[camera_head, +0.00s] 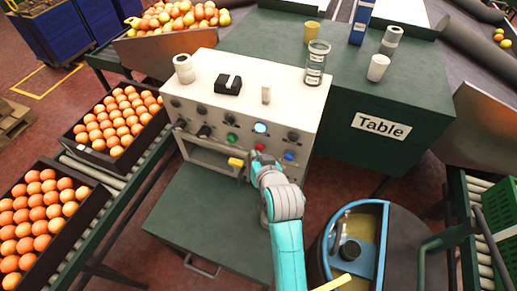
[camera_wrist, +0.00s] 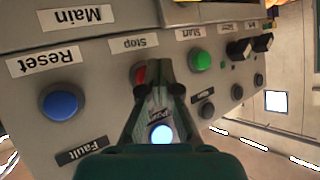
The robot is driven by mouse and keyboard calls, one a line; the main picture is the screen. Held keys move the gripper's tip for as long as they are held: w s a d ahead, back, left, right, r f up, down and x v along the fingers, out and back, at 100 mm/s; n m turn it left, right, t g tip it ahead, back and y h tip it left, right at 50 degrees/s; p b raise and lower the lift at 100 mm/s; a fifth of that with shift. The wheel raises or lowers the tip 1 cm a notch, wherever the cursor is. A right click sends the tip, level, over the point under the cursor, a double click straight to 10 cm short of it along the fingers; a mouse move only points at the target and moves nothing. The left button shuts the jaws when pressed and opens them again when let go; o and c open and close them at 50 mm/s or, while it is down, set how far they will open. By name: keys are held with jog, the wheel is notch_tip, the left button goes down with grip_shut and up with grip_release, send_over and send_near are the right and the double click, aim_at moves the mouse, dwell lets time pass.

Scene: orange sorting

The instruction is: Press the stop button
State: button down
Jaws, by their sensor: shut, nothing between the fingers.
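The red stop button (camera_wrist: 140,73) is on the front of the grey control panel, under the "Stop" label (camera_wrist: 134,43) in the upside-down wrist view. A small red spot of the button (camera_head: 259,147) shows in the head view just above my gripper (camera_head: 256,160). In the wrist view my gripper (camera_wrist: 158,76) is shut and empty. Its fingertips are right at the red button and hide part of it. I cannot tell whether they touch it.
In the wrist view the blue reset button (camera_wrist: 61,102) is left of my fingers and the green start button (camera_wrist: 200,60) right. A lit lamp (camera_wrist: 162,133) shows between the fingers. Cups and a glass jar (camera_head: 316,63) stand above. Orange crates (camera_head: 91,207) are left.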

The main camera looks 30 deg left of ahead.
jog(key=shift+s+d, duration=0.1)
jog(key=shift+s, duration=0.35)
jog(key=s, duration=0.2)
jog(key=s+d, duration=0.1)
jog(key=s, duration=0.2)
jog(key=shift+d, duration=0.1)
dwell(1.0)
